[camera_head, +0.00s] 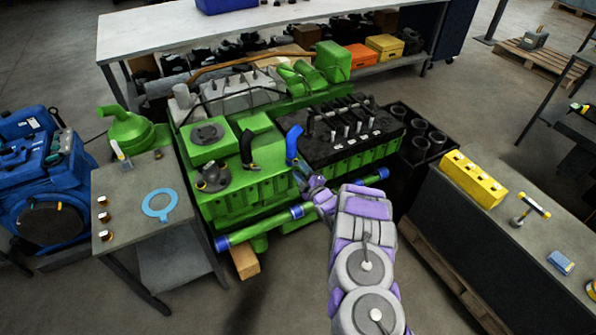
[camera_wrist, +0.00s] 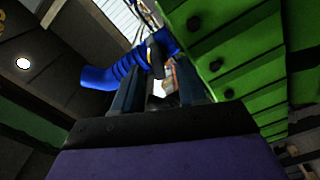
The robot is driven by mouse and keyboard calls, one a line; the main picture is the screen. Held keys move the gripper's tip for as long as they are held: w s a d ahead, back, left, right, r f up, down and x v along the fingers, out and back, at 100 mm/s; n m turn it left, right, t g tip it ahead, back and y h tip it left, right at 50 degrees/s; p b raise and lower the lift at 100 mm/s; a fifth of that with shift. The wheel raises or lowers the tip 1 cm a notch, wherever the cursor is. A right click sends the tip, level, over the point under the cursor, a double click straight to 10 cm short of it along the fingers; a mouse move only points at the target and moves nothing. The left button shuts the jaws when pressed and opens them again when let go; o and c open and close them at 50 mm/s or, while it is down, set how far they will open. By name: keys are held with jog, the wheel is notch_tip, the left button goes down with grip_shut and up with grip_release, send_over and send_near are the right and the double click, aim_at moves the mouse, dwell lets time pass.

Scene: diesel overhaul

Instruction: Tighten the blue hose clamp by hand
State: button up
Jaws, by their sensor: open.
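A blue upright hose (camera_head: 293,142) stands at the front of the green engine (camera_head: 255,190). I cannot tell for certain which part is the blue hose clamp. My gripper (camera_head: 301,170) is just below the blue upright hose, by the engine's front side. In the wrist view my gripper (camera_wrist: 158,88) is open, its fingers pointing toward the hose end. Nothing clearly shows held between them.
A grey table (camera_head: 130,195) with a blue ring gasket (camera_head: 158,205) stands left. A bench (camera_head: 500,235) with a yellow block (camera_head: 473,180) stands right. Open floor lies in front of the engine.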

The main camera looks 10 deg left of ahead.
jog(key=shift+w+a+f, duration=0.1)
jog(key=shift+w+a, duration=0.15)
jog(key=shift+w, duration=0.45)
jog(key=shift+w+a, duration=0.25)
grip_shut()
